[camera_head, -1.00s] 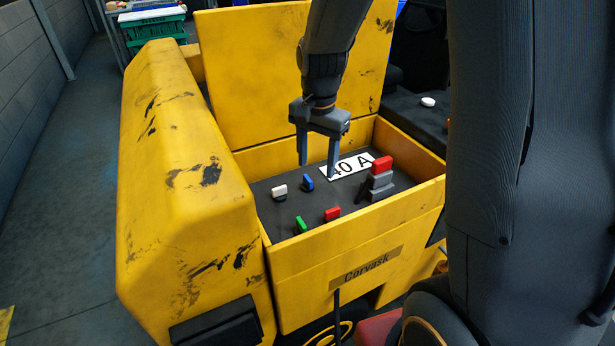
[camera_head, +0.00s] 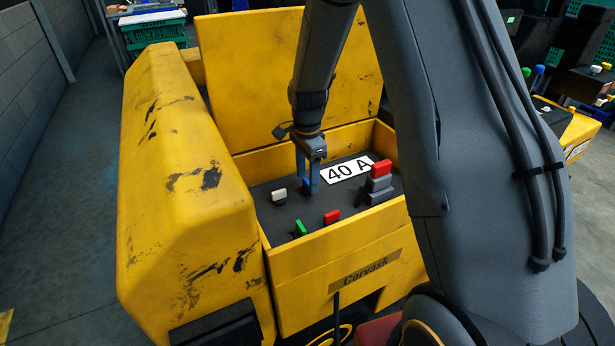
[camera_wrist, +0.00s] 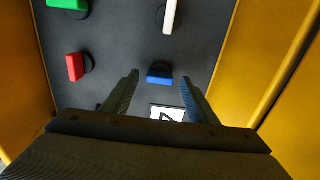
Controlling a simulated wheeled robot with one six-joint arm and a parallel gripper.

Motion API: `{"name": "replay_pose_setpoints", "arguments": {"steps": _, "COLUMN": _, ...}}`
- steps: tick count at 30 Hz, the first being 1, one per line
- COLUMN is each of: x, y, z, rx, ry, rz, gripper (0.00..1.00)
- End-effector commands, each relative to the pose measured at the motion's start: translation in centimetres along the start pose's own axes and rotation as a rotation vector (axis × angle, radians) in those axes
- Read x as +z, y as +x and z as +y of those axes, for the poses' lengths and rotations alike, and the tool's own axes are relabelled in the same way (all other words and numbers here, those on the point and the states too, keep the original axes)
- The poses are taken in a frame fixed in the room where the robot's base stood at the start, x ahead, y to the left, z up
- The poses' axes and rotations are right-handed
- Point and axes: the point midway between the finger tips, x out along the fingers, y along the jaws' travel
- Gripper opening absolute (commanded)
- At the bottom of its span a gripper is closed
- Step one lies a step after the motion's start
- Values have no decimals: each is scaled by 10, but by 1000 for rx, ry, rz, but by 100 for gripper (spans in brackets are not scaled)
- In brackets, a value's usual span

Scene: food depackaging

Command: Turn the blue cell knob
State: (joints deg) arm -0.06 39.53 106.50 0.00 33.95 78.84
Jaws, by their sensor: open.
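The blue cell knob (camera_wrist: 159,80) shows in the wrist view on the dark panel, ahead of and between my open fingers. It lies with its long side across the picture. My gripper (camera_wrist: 157,88) is open with a finger on each side of the knob's line. I cannot tell whether the fingers touch the knob.
A white knob (camera_head: 279,195), a green knob (camera_head: 300,228), a red knob (camera_head: 332,216) and a larger red-topped grey switch (camera_head: 380,176) stand nearby. Yellow walls (camera_head: 340,255) enclose the panel, with a raised lid (camera_head: 240,80) behind.

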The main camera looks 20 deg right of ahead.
Motion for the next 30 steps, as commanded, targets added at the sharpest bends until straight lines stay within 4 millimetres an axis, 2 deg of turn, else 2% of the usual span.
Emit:
{"name": "replay_pose_setpoints", "arguments": {"steps": 11, "x": 0, "y": 8, "z": 0, "rx": 0, "ry": -1, "rz": 0, "gripper": 53}}
{"name": "replay_pose_setpoints", "arguments": {"steps": 19, "x": 0, "y": 8, "z": 0, "rx": 0, "ry": -1, "rz": 0, "gripper": 12}}
{"name": "replay_pose_setpoints", "arguments": {"steps": 30, "x": 0, "y": 7, "z": 0, "rx": 0, "ry": -63, "rz": 0, "gripper": 12}}
